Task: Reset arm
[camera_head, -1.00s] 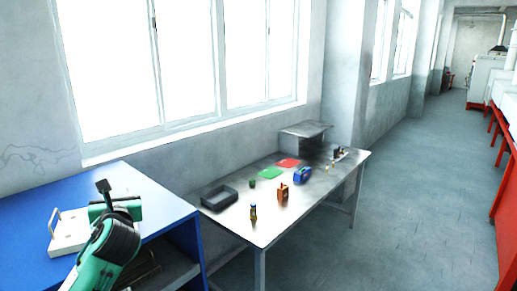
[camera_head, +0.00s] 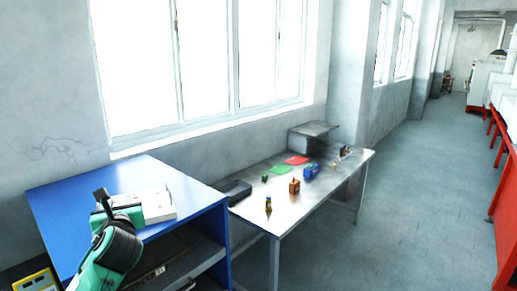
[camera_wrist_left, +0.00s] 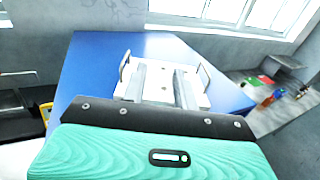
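My left arm comes in from the lower left in the head view, and its gripper (camera_head: 103,197) is over the blue-topped cabinet (camera_head: 75,190). In the left wrist view the two grey fingers of my left gripper (camera_wrist_left: 160,86) stand apart with nothing between them. A white box or plate with two handles (camera_head: 158,202) lies on the blue top, partly hidden behind my arm. It also shows in the left wrist view (camera_wrist_left: 204,99), beyond the fingers; I cannot tell how far apart they are. My right gripper is in neither view.
A metal table (camera_head: 285,222) stands right of the cabinet. It holds a dark tray (camera_head: 236,191), a green sheet (camera_head: 281,169), a red sheet (camera_head: 297,160), an orange item (camera_head: 294,187) and a blue item (camera_head: 311,171). A yellow item (camera_head: 36,281) is at lower left. The floor at right is clear.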

